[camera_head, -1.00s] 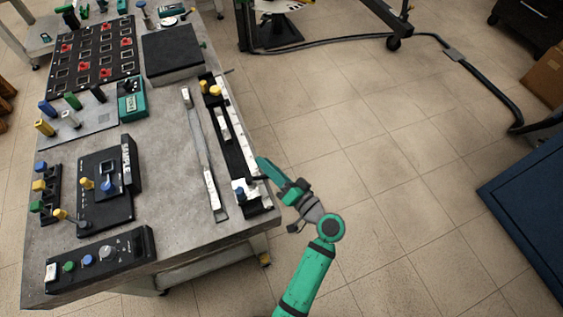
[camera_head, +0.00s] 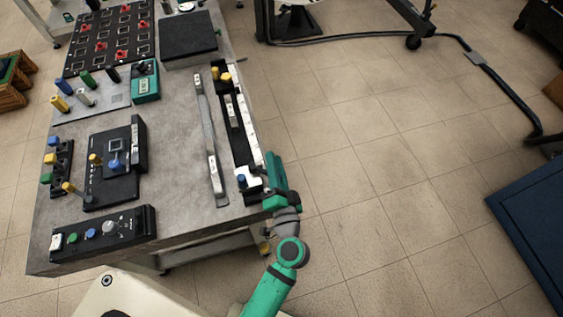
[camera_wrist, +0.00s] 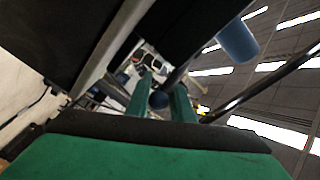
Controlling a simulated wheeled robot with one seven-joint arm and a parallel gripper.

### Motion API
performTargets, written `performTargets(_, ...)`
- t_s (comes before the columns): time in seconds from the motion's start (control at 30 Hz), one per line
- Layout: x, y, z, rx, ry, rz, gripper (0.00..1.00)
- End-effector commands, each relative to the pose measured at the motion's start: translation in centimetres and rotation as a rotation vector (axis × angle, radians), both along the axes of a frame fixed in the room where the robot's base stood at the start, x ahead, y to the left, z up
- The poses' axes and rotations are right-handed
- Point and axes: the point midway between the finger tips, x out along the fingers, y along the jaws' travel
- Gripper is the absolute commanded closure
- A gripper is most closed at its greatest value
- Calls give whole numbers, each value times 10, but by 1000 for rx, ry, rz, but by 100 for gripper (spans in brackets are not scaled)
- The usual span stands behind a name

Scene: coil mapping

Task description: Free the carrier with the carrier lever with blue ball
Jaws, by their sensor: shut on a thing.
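The white carrier (camera_head: 249,176) sits at the near end of the long black-and-white rail (camera_head: 238,132) along the table's right side. In the wrist view, my gripper's two green fingers (camera_wrist: 160,100) close around the dark bluish ball of the carrier lever (camera_wrist: 158,99). A dark rod runs up and right from the ball. A blue cylinder (camera_wrist: 237,42) hangs clear of the fingers, at upper right.
A grey handle bar (camera_head: 208,135) runs along the table left of the rail. Yellow knobs (camera_head: 225,77) stand at the rail's far end. Black control boxes (camera_head: 103,235) fill the table's left side. The floor (camera_head: 365,190) right of the table is open.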

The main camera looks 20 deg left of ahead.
Motion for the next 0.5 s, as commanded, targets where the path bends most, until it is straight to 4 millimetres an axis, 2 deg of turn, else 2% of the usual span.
performTargets(0.03,0,-1,-7,-10,10,-6,100)
performTargets(0.37,0,-1,-7,-10,9,-7,100)
performTargets(0.4,0,-1,-7,-10,9,-7,77)
performTargets(0.47,0,-1,-7,-10,9,-5,63)
performTargets(0.5,-1,0,-6,-9,9,-5,63)
